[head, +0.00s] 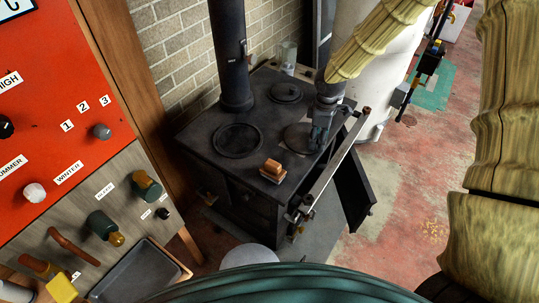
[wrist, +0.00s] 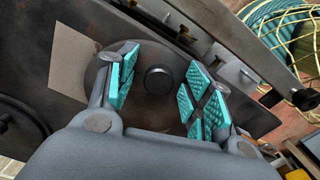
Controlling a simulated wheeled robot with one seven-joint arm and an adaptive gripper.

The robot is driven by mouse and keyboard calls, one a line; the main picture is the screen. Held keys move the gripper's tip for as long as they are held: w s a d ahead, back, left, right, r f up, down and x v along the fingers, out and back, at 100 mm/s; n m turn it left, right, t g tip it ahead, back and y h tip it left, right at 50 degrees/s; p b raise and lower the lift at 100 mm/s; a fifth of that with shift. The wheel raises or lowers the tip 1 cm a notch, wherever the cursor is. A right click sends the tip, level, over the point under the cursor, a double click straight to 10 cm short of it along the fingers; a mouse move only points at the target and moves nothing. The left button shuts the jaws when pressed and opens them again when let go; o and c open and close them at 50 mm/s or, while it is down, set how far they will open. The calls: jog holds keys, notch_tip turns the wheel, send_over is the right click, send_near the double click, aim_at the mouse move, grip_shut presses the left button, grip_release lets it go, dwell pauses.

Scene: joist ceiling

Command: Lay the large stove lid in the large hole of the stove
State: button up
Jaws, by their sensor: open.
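The stove (head: 215,150) is a dark box with a flat top. A round brownish lid (head: 297,136) lies on its right side, partly hidden by my gripper. In the wrist view this lid (wrist: 98,78) has a black knob (wrist: 159,80) at its middle. My gripper (head: 321,128) is over the lid; in the wrist view its teal-padded fingers (wrist: 160,92) are open on either side of the knob, with gaps. A large dark round opening or plate (head: 238,140) shows at the stove's front left; I cannot tell if it is empty. A smaller knobbed lid (head: 286,92) sits at the back.
A stovepipe (head: 231,60) rises from the stove's back left. An orange-brown block (head: 273,168) sits near the front edge. A rail (head: 335,170) runs along the right side, above an open dark door (head: 353,185). A glass jar (head: 288,53) stands behind.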

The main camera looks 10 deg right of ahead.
jog(key=shift+w+f, duration=0.1)
jog(key=shift+w, duration=0.05)
jog(key=c, duration=0.4)
grip_shut()
jog(key=shift+r, duration=0.2)
jog(key=shift+r+p, duration=0.4)
jog(key=shift+p, duration=0.15)
jog(key=shift+r+p, duration=2.25)
jog(key=shift+r, duration=0.25)
